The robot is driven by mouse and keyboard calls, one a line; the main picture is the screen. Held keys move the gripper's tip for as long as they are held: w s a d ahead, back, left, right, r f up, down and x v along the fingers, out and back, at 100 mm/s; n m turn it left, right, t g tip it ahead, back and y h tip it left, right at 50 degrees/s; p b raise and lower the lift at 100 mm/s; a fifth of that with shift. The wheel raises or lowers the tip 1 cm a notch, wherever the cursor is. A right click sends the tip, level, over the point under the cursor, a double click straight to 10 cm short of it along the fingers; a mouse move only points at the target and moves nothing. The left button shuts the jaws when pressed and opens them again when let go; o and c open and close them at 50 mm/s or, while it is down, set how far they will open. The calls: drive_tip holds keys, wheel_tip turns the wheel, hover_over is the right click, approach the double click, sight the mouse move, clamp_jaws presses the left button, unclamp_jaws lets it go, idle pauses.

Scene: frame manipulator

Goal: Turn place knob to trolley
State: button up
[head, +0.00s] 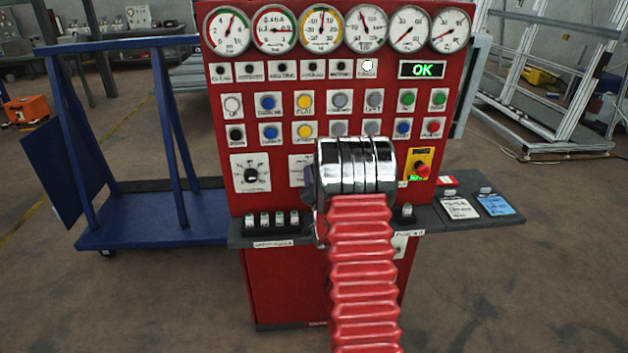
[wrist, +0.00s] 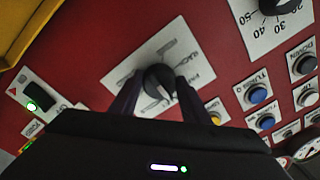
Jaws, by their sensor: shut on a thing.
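The place knob (wrist: 159,78) is black and sits on a white label plate (wrist: 180,32) on the red panel. In the wrist view my gripper (wrist: 157,88) has one dark finger on each side of the knob and is shut on it. The printed positions around the knob are tilted and partly covered, so I cannot read which one it points at. In the head view only the left part of this plate (head: 298,169) shows. My arm hides the knob and most of my gripper there.
A scale knob (head: 250,174) is left of the plate. Rows of buttons (head: 304,101) and several gauges (head: 322,30) are above. A red emergency button (head: 421,171) is to the right. A ledge with small switches (head: 264,220) runs below. A blue trolley (head: 150,228) stands at left.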

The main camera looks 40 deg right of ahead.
drive_tip(key=o, duration=1)
drive_tip(key=shift+o, duration=0.2)
drive_tip(key=v, duration=1.3)
drive_tip(key=shift+s+a, duration=0.25)
drive_tip(key=shift+s, duration=0.05)
drive_tip(key=shift+f, duration=0.1)
